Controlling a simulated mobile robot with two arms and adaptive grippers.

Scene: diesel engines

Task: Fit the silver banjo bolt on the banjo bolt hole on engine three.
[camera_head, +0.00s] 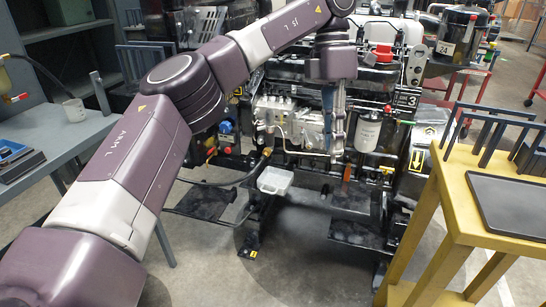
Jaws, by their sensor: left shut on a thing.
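My left arm reaches in from the left, and my left gripper (335,150) points down in front of engine three (300,125). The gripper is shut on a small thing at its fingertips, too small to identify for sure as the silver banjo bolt. Engine three is the dark engine in the middle, with a "3" plate (407,99) on its right side. The fingertips overlap the silver parts of its front in the picture; I cannot tell whether they touch. The banjo bolt hole cannot be made out; the gripper may cover it. My right gripper is not in view.
A white filter (368,133) sits just right of my gripper. A white tray (274,180) is below left. A yellow table (460,205) with a black tray (512,203) stands at right.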

